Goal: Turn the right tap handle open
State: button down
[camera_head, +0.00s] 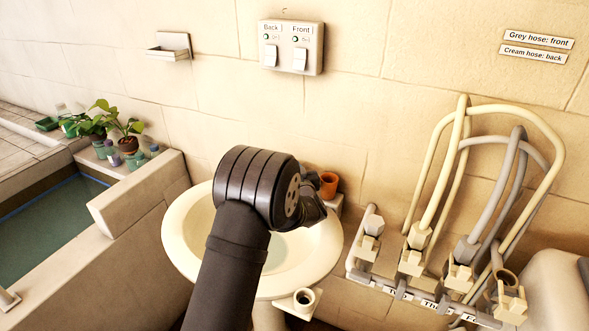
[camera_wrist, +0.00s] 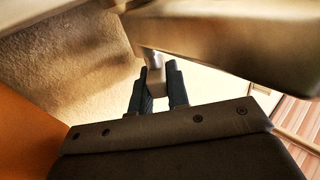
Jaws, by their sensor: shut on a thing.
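In the wrist view my gripper (camera_wrist: 157,82) has its two dark fingers on either side of a small pale grey piece, the right tap handle (camera_wrist: 154,66), and is shut on it. Only a short part of the handle shows between the fingertips. In the head view my arm comes up from the bottom across the cream washbasin (camera_head: 185,250), and my wrist hides the taps and most of my gripper. Whether water runs cannot be seen.
An orange-brown pot (camera_head: 328,185) stands close to the right of my wrist. A switch box (camera_head: 291,47) marked Back and Front is on the wall. Cream and grey hoses (camera_head: 493,190) rise from a rack at right. Potted plants (camera_head: 128,142) stand at left.

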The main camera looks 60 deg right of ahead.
dwell(0.3)
jog(key=c, duration=1.4)
grip_release()
jog(key=v, duration=1.2)
jog(key=shift+r, duration=0.1)
